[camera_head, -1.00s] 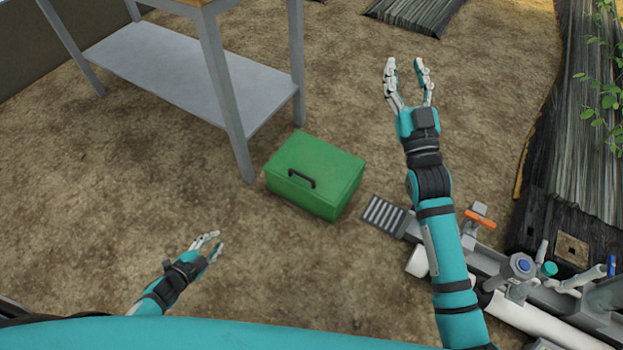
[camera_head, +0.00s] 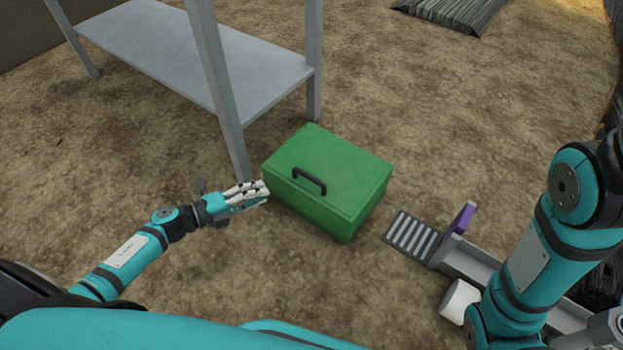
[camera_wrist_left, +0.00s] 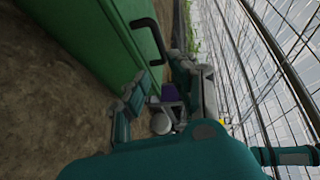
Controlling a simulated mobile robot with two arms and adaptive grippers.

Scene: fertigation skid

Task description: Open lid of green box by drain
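The green box (camera_head: 345,205) stands on the dirt ground with its lid (camera_head: 340,155) closed. The drain grate (camera_head: 410,236) lies just right of the box. My left gripper (camera_head: 262,192) is beside the box's left corner, lower than the lid; whether it touches cannot be told. In the left wrist view, its fingers (camera_wrist_left: 172,92) are apart with nothing between them. There the green box (camera_wrist_left: 85,40) and its handle (camera_wrist_left: 150,38) lie ahead, to the upper left.
A grey metal table with a lower shelf (camera_head: 200,60) stands behind the box, one leg (camera_head: 228,120) close to the box's back left. A grey channel with a purple plate (camera_head: 465,217) and a white pipe end (camera_head: 459,301) lies at the right. Ground in front of the box is clear.

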